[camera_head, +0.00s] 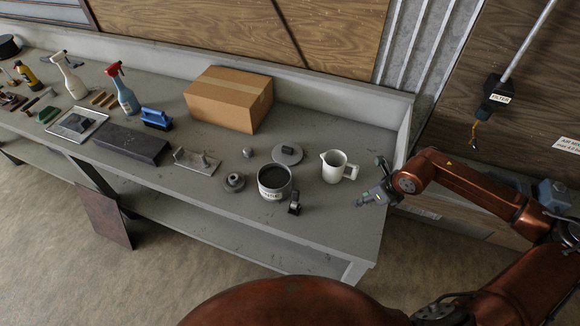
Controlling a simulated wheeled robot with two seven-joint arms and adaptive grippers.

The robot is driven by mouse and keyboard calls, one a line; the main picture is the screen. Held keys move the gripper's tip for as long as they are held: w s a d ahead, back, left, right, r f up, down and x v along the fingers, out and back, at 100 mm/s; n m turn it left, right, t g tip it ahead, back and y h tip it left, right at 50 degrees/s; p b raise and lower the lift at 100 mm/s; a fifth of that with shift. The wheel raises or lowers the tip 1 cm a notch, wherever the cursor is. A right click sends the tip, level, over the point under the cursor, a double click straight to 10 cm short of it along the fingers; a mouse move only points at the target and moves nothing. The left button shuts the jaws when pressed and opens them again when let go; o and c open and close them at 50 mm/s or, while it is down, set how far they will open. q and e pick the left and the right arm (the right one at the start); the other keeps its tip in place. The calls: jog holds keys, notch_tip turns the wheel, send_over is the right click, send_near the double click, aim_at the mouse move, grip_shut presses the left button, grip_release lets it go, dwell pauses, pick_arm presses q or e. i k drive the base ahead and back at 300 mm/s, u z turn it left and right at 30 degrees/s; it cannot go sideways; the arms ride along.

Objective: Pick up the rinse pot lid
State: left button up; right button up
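The rinse pot lid (288,154) is a flat grey disc with a dark block handle on top. It lies on the grey bench, behind and slightly right of the rinse pot (274,193), and apart from it. The pot is a pale round pot with a partly readable label; its top is uncovered and its inside looks dark. My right gripper (370,183) is at the bench's right end, right of the white jug and well away from the lid. Its fingers look spread, with nothing between them. My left gripper is not in view.
A white jug (335,167) stands between the lid and my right gripper. A small dark clamp-like object (295,204) and a round grey part (234,182) flank the pot. A cardboard box (220,104) is behind left. The bench's front right is clear.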

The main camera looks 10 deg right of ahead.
aim_at(288, 153)
jog(key=u, duration=0.8)
jog(key=i, duration=1.25)
jog(key=z, duration=0.5)
